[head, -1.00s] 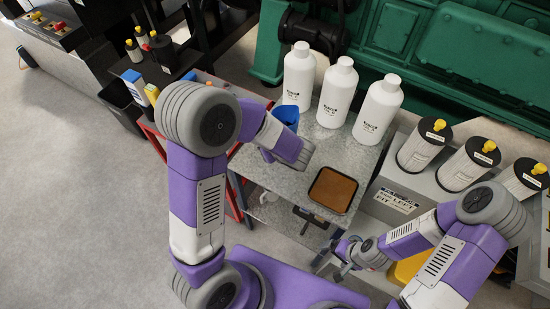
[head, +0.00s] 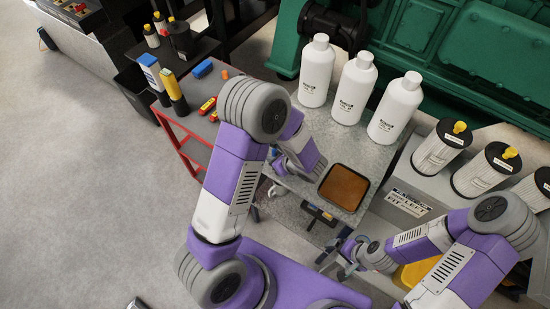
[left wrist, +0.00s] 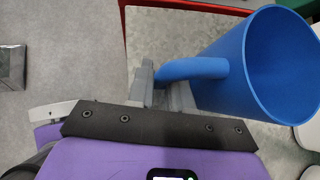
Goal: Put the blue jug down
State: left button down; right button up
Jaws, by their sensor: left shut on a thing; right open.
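The blue jug (left wrist: 262,65) fills the right side of the left wrist view, its open mouth facing the camera. My left gripper (left wrist: 163,90) is shut on its handle (left wrist: 195,69). In the head view my left arm covers most of the jug and gripper; only a small blue patch (head: 278,168) shows beside the wrist, over the left part of the grey worktop (head: 300,196). I cannot tell whether the jug touches a surface. My right gripper (head: 342,262) is open and empty, low in front of the worktop.
Several white bottles, one of them here (head: 355,88), stand along the worktop's back. A brown-filled tray (head: 344,187) lies at its front right. A red-framed cart (head: 185,135) with small items stands left. Black-capped filter canisters (head: 439,147) stand right. The worktop between bottles and tray looks clear.

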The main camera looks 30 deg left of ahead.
pick_arm(q)
jog(key=shift+f, duration=0.2)
jog(key=shift+f, duration=0.2)
jog(key=c, duration=1)
grip_release()
jog(key=shift+c, duration=0.2)
jog(key=shift+r, duration=0.1)
